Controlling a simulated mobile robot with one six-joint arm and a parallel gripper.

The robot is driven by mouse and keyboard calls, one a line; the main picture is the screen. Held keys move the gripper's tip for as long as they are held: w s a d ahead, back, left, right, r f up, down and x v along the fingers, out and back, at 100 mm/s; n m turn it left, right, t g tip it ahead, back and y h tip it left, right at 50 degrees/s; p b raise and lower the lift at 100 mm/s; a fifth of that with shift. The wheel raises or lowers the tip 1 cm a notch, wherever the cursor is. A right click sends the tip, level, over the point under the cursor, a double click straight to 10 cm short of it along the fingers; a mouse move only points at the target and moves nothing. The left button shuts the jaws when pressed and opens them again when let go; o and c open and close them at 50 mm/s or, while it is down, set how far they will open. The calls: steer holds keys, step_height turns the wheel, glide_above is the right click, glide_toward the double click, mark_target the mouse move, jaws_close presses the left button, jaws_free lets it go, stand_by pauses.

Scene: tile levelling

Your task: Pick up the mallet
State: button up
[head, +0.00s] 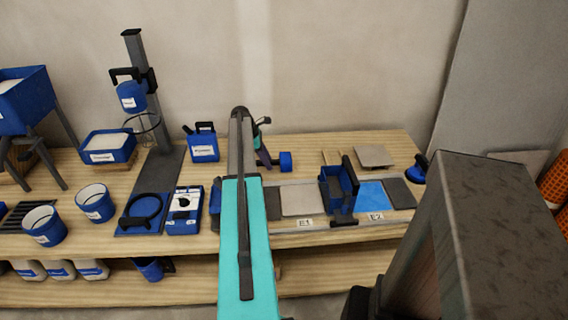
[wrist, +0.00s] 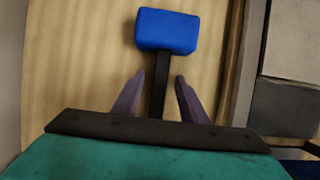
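The mallet has a blue block head and a dark handle. Its head (wrist: 167,31) lies on the wooden bench in the wrist view, and the handle (wrist: 158,85) runs down from it between my fingers. In the head view the mallet head (head: 286,161) shows just right of my arm's end. My gripper (wrist: 159,82) is open, one purple finger on each side of the handle, with a gap on both sides. In the head view my gripper (head: 262,156) is partly hidden by my arm. The lower end of the handle is hidden behind my gripper body.
Right of the mallet are grey tiles (head: 299,200), a blue tile area (head: 371,195) and a blue box tool (head: 339,190). A blue labelled container (head: 203,146) stands to the left. Buckets (head: 95,203) and a mixing stand (head: 140,90) are further left.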

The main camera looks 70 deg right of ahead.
steer(key=shift+f, duration=0.15)
stand_by(0.3)
jaws_close()
